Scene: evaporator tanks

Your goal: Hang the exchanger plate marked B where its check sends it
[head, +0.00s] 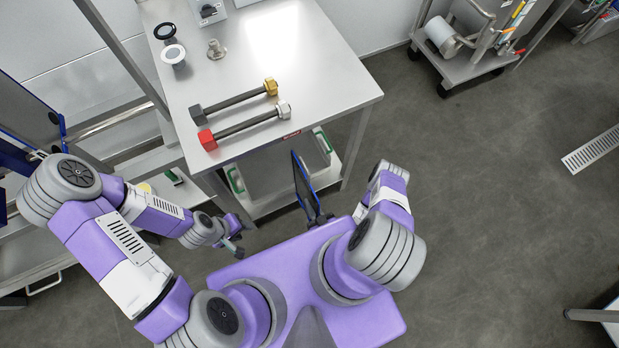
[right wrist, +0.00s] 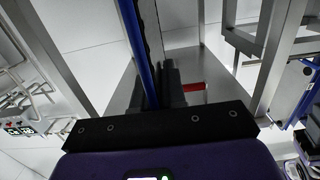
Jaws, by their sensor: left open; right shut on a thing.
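An exchanger plate (head: 303,184), dark with a blue edge, stands nearly edge-on in front of the steel bench. My right gripper (head: 318,217) is shut on its lower end. In the right wrist view the plate (right wrist: 141,50) rises from between the gripper's fingers (right wrist: 166,88). No letter B can be read on it from these angles. My left gripper (head: 234,240) is open and empty, low and left of the plate, apart from it. Another blue-edged panel (head: 28,112) shows at the far left by a metal frame; its marking cannot be read.
The steel bench (head: 335,85) carries two bars with coloured ends (head: 245,125), a black ring (head: 165,31), a white disc (head: 173,54) and a metal fitting (head: 216,49). Green-handled items (head: 323,140) sit below it. A cart (head: 470,60) stands at upper right.

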